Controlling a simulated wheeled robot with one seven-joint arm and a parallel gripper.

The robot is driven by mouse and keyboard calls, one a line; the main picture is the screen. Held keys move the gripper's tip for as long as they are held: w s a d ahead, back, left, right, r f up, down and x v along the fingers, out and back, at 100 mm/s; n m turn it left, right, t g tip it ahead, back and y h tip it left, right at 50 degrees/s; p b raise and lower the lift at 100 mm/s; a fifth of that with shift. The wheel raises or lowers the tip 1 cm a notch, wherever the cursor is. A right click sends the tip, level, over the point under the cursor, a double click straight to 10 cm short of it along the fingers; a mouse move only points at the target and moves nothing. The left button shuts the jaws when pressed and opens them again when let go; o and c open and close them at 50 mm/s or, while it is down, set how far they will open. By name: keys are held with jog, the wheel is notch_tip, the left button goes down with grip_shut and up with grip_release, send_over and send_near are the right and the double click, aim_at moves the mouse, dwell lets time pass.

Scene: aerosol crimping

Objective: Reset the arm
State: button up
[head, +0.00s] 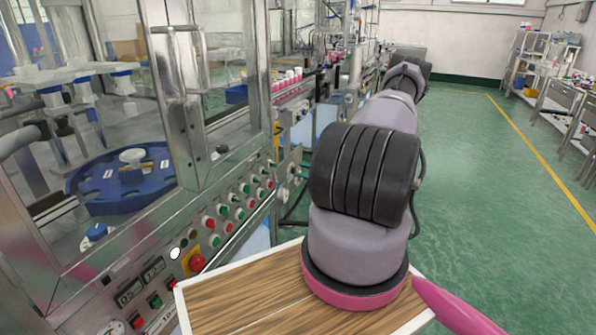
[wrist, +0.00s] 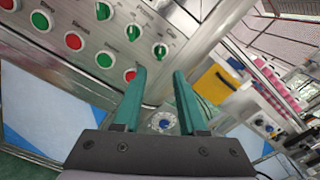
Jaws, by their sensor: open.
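My gripper (wrist: 161,95) shows in the wrist view with its two green fingers apart and nothing between them. Beyond the fingers is the machine's steel control panel (wrist: 85,45), with red and green buttons; I cannot tell the exact gap to it. In the head view my arm (head: 364,170) stretches forward over the floor to the right of the machine, and my gripper is hidden behind it.
The glass-walled crimping machine (head: 215,110) stands on the left with a blue rotary plate (head: 100,185) inside. Its panel has a red emergency knob (head: 197,263). Green floor (head: 480,190) is open to the right. Cluttered shelving (head: 575,105) stands far right.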

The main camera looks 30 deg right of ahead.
dwell(0.4)
jog(key=s+a+r+n+g, duration=0.2)
jog(key=a+r+n+g, duration=0.4)
jog(key=a+r, duration=0.5)
jog(key=s+a+r+n+g, duration=0.3)
jog(key=a+r+n+g, duration=0.25)
jog(key=r, duration=0.95)
jog(key=s+a+r+n+t+h, duration=0.2)
jog(key=s+a+r+n+h, duration=0.1)
jog(key=s+r, duration=0.6)
jog(key=s+a+r+n+t+h, duration=0.2)
jog(key=s+a+r+h, duration=0.3)
jog(key=s+r, duration=0.5)
jog(key=s+n+h, duration=0.1)
jog(key=s, duration=0.2)
jog(key=shift+s+a+r, duration=0.15)
jog(key=shift+s, duration=0.25)
jog(key=shift+n+t, duration=0.25)
